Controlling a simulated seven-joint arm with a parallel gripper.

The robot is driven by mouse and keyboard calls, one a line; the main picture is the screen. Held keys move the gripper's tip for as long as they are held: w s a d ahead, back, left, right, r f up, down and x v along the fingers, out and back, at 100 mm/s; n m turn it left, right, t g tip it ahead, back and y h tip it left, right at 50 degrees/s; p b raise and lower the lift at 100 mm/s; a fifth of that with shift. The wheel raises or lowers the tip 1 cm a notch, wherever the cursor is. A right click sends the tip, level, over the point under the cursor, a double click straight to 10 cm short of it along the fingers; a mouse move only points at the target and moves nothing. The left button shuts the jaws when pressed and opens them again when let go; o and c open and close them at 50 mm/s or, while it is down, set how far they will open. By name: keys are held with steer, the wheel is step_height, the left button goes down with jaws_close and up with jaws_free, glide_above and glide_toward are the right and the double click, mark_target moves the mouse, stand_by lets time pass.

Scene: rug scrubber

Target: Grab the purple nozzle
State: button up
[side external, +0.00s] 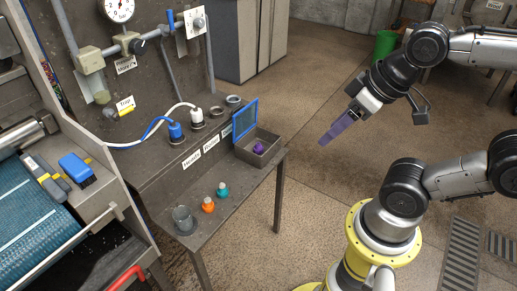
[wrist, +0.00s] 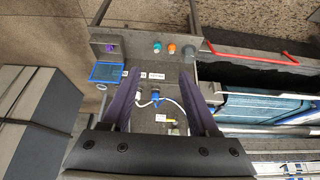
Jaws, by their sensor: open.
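The purple nozzle (side external: 258,147) sits inside a small open grey box (side external: 270,157) at the far end of the narrow metal table. It also shows as a small purple spot in the wrist view (wrist: 110,47). My gripper (side external: 323,141), with its long purple fingers, is in the air to the right of the box, apart from it. In the wrist view the two fingers (wrist: 161,76) stand apart with nothing held between them. The nozzle lies to the left beyond the fingertips in that view.
A blue-framed lid (side external: 245,119) stands upright at the box's back. Blue (side external: 175,132) and white (side external: 197,117) hose connectors sit on the ledge behind.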

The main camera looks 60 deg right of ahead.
steer(key=o, duration=0.3)
steer(key=shift+o, duration=0.2)
